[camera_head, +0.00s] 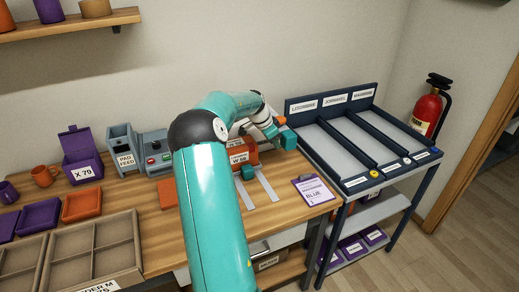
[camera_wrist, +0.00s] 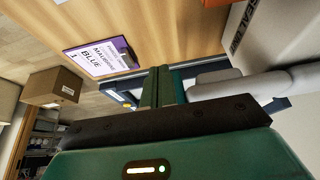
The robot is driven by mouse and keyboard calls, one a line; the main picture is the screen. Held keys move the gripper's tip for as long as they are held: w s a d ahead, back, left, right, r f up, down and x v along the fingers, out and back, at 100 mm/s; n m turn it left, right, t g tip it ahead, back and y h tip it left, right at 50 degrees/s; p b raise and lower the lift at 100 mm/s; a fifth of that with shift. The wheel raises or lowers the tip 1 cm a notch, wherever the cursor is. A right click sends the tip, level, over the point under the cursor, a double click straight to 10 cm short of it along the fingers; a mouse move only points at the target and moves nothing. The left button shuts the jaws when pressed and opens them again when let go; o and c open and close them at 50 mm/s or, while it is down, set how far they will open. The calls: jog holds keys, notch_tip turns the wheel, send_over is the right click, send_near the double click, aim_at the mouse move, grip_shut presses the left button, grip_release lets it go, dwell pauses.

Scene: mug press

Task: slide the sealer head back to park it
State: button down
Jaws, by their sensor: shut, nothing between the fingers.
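My gripper (camera_wrist: 162,82) is shut and empty, its two green fingers together in the wrist view. In the head view its teal end (camera_head: 288,141) is at the right of the sealer, partly hidden by my arm. The sealer head shows in the wrist view as a pale body (camera_wrist: 278,42) with printed lettering. A grey rounded bar (camera_wrist: 235,82) lies just right of the fingers; I cannot tell whether they touch. In the head view an orange, labelled sealer part (camera_head: 243,152) stands behind two pale rails (camera_head: 264,187). My arm hides much of the sealer.
A purple clipboard (camera_head: 313,190) lies at the bench's front right corner. A dark-framed rack (camera_head: 350,150) with lanes stands to the right. A grey pad feed machine (camera_head: 125,152), a purple box (camera_head: 82,160) and trays (camera_head: 82,205) occupy the left.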

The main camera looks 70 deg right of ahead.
jog(key=s+d+v, duration=0.1)
jog(key=v, duration=0.8)
jog(key=shift+r, duration=0.45)
dwell(0.3)
dwell(0.4)
jog(key=w+a+r+n+t+y, duration=0.15)
jog(key=w+a+r+n, duration=0.35)
jog(key=a, duration=0.7)
jog(key=w+a+r+n+t, duration=0.1)
jog(key=w+a+n+t, duration=0.25)
jog(key=w+a, duration=0.6)
jog(key=w+a+r+n+t, duration=0.1)
jog(key=w+a+r+n, duration=0.3)
jog(key=a, duration=1)
jog(key=s+a+f+n+t, duration=0.1)
jog(key=s+a+n, duration=0.2)
jog(key=a, duration=0.7)
jog(key=s+a+f+n+t+y, duration=0.1)
jog(key=s+a+n, duration=0.3)
jog(key=a, duration=0.6)
jog(key=s+a+f+n+t+y, duration=0.1)
jog(key=s+a+n, duration=0.3)
jog(key=a+n, duration=0.3)
jog(key=a, duration=0.3)
jog(key=shift+f, duration=0.25)
